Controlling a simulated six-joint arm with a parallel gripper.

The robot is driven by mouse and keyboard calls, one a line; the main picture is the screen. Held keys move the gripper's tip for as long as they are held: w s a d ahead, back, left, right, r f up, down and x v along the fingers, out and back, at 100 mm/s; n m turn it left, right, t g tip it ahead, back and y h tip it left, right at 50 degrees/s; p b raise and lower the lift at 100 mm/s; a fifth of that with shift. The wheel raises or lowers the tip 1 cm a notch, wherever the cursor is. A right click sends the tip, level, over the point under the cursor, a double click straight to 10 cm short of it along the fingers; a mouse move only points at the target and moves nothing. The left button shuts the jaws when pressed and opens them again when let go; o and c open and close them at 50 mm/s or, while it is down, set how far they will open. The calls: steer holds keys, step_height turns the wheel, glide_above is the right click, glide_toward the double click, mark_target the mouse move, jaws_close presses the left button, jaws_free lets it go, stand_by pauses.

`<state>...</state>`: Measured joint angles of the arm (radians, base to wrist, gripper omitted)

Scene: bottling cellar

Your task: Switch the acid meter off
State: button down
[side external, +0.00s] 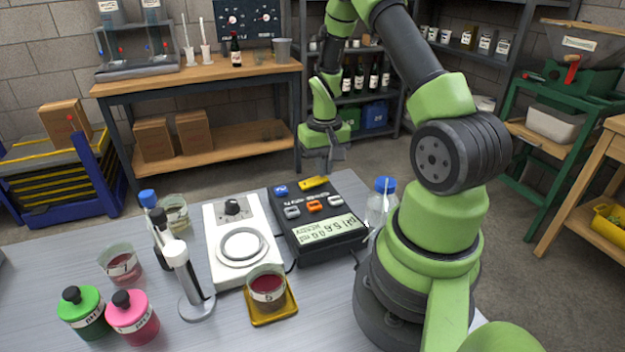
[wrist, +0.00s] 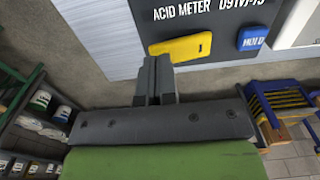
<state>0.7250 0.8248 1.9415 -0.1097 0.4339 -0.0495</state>
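The acid meter (side external: 346,238) is a dark box on the bench in the side view, with a pale display (side external: 327,229) that shows dark characters. Its face has grey and orange keys, a blue key (side external: 281,190) and a yellow switch (side external: 314,183) near its far edge. In the wrist view the yellow switch (wrist: 180,48) has a dark mark near its right end; which end is pressed down I cannot tell. In the side view my gripper (side external: 328,168) is just beyond and above the switch.
A white stirrer (side external: 240,245), an electrode stand (side external: 195,305), a beaker of red liquid (side external: 267,286) on a yellow tray and a blue-capped bottle (side external: 381,205) stand around the meter. Green and pink bottles (side external: 132,318) stand at front left. Open floor lies behind the bench.

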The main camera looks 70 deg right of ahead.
steer(key=shift+f, duration=0.7)
steer(key=shift+r, duration=3.05)
steer(key=shift+r, duration=0.1)
steer(key=w+a+r+n+t, duration=0.1)
steer(key=w+a+r+t, duration=0.1)
steer(key=a+r, duration=0.6)
steer(key=s+a+r+n+t+y, duration=0.1)
steer(key=s+a+r+n+t, duration=0.1)
steer(key=s+a+r, duration=0.3)
steer(key=s+a+r+n+t+y, duration=0.1)
steer(key=s+a+r+n+t, duration=0.1)
steer(key=s+a+r, duration=0.3)
steer(key=a+r+t, duration=0.1)
steer(key=a+r, duration=0.1)
steer(key=a, duration=0.2)
steer(key=shift+s+a, duration=0.15)
steer(key=shift+a, duration=0.25)
